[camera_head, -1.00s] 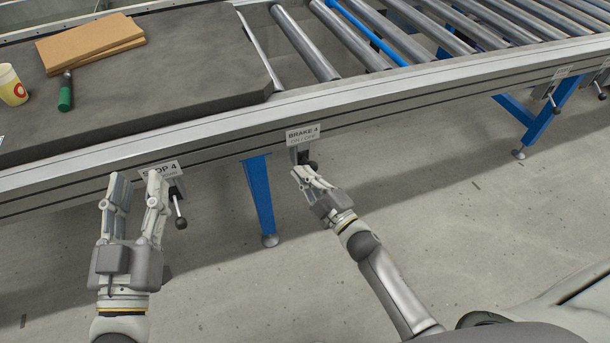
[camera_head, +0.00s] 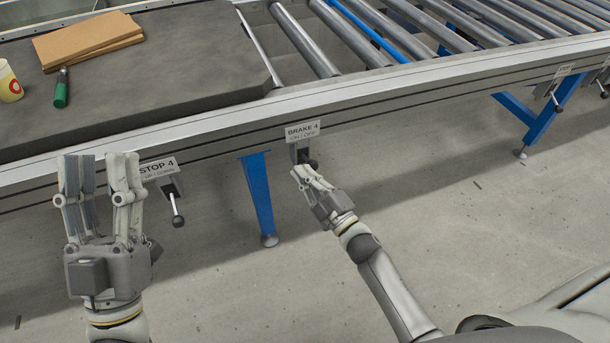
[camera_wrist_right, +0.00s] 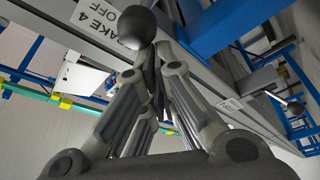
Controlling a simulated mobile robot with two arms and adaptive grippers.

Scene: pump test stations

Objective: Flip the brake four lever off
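The brake four lever shows as a dark knob (camera_head: 313,164) below the BRAKE 4 ON/OFF label (camera_head: 302,131) on the conveyor's side rail. Its round black knob (camera_wrist_right: 138,27) shows large in the right wrist view, just beyond the fingertips. My right gripper (camera_head: 304,172) is at this lever, with its fingers close around or beside the shaft. Whether they press on it I cannot tell, and the lever's on or off position is unclear. My left gripper (camera_head: 98,168) is open and empty, pointing at the rail left of the STOP 4 label.
The STOP 4 lever (camera_head: 177,212) hangs below its label (camera_head: 158,168), close to my left gripper. A blue conveyor leg (camera_head: 258,195) stands between the two levers. A cup (camera_head: 10,84), cardboard sheets (camera_head: 88,42) and a green-handled tool (camera_head: 61,92) lie on the dark surface.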

